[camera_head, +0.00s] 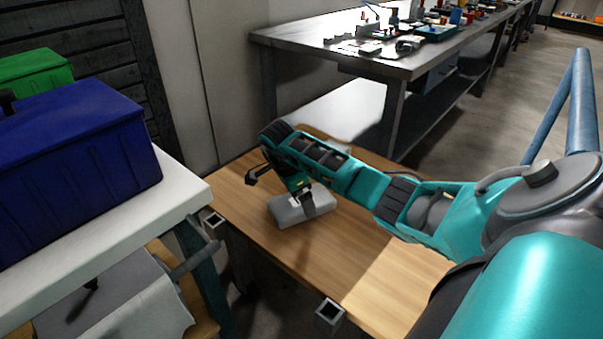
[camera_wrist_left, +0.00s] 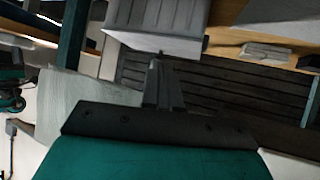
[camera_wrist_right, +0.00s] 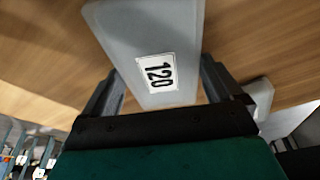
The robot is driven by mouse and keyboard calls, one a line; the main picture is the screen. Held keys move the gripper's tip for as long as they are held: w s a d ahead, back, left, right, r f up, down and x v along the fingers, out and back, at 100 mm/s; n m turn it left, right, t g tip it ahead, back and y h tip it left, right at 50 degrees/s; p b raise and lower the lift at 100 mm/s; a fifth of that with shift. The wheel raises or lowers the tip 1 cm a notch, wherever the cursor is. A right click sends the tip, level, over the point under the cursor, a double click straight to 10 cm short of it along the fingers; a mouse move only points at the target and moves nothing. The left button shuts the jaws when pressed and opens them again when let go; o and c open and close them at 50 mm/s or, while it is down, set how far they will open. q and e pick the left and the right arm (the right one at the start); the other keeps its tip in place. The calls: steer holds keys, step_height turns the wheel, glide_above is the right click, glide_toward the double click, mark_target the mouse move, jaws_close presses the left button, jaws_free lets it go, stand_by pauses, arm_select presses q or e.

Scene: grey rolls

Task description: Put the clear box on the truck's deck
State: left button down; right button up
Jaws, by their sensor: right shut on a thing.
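The clear box (camera_head: 287,212) looks pale grey and translucent. In the right wrist view the clear box (camera_wrist_right: 150,42) carries a white label reading 120 and sits between the fingers. My right gripper (camera_head: 302,200) is shut on it, over the wooden deck (camera_head: 338,258) of the truck. The box is at deck level or just above it; I cannot tell whether it touches. My left gripper (camera_wrist_left: 163,85) shows only in its wrist view, with its fingers together and nothing visible between them.
A white-topped table (camera_head: 150,213) with a blue crate (camera_head: 75,150) and a green crate (camera_head: 35,66) stands at left. Square metal sockets (camera_head: 329,315) line the deck's near edge. A workbench (camera_head: 375,62) with small items stands behind. Much of the deck is bare.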

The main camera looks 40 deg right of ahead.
mark_target(289, 204)
steer(key=shift+r, duration=0.1)
arm_select(q)
steer(key=shift+w+a+r, duration=0.1)
steer(key=shift+a, duration=0.05)
arm_select(e)
steer(key=o, duration=0.9)
arm_select(q)
steer(key=p, duration=0.2)
steer(key=a+r+p, duration=0.1)
steer(key=p, duration=0.1)
steer(key=shift+s+a+r+y, duration=0.15)
steer(key=shift+s+r+y, duration=0.1)
steer(key=shift+r+y, duration=0.05)
arm_select(e)
steer(key=v, duration=1.2)
arm_select(q)
steer(key=shift+s, duration=0.1)
